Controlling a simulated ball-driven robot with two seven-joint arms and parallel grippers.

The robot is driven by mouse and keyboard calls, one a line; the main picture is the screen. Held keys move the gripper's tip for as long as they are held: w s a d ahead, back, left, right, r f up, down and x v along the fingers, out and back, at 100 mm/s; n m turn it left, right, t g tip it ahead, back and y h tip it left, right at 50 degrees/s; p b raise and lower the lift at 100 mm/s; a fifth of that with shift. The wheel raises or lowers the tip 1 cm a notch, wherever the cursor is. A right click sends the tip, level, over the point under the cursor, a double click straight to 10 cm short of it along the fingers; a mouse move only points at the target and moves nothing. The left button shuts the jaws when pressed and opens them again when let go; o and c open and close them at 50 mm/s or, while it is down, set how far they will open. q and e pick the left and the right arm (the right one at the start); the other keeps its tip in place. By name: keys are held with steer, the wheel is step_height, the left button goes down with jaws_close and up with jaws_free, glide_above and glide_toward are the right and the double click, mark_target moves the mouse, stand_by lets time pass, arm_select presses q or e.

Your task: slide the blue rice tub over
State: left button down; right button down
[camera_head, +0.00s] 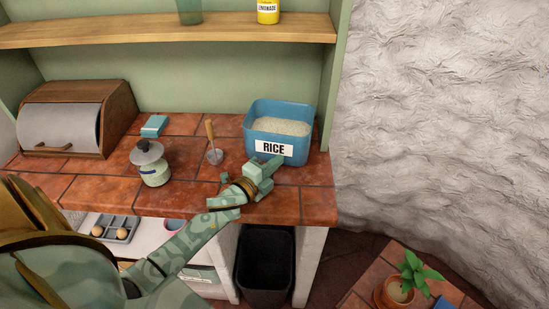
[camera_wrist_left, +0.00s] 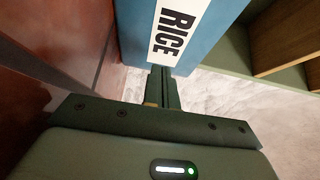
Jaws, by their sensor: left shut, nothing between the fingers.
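The blue rice tub (camera_head: 296,151) is an open square tub with white rice inside and a RICE label on its front. It stands on the tiled counter (camera_head: 300,205) near the right end, against the shelf side. In the left wrist view, the closed fingers (camera_wrist_left: 162,80) point at the tub (camera_wrist_left: 205,22) just by the RICE label. I cannot tell whether they touch it. My right gripper is not in view.
A brush-like tool with a wooden handle (camera_head: 210,131), a lidded jar (camera_head: 152,165), a light-blue block (camera_head: 154,126) and a bread box (camera_head: 75,118) stand left of the tub. The shelf's side panel (camera_head: 337,60) is close on the right. The front counter strip right of the gripper is clear.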

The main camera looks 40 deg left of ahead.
mark_target(272, 142)
arm_select(q)
steer(key=shift+w+a, duration=0.75)
steer(key=shift+w, duration=0.15)
steer(key=w+a+b, duration=0.1)
steer(key=w+a, duration=0.1)
steer(key=w+a+b, duration=0.1)
steer(key=w+a, duration=0.1)
steer(key=w, duration=0.1)
steer(key=shift+w+a+f+b, duration=0.2)
steer(key=shift+w+a+b, duration=0.05)
steer(key=shift+a+b, duration=0.1)
steer(key=shift+w+a+r, duration=0.1)
steer(key=shift+w+a, duration=0.05)
steer(key=shift+w, duration=0.05)
steer(key=shift+r, duration=0.2)
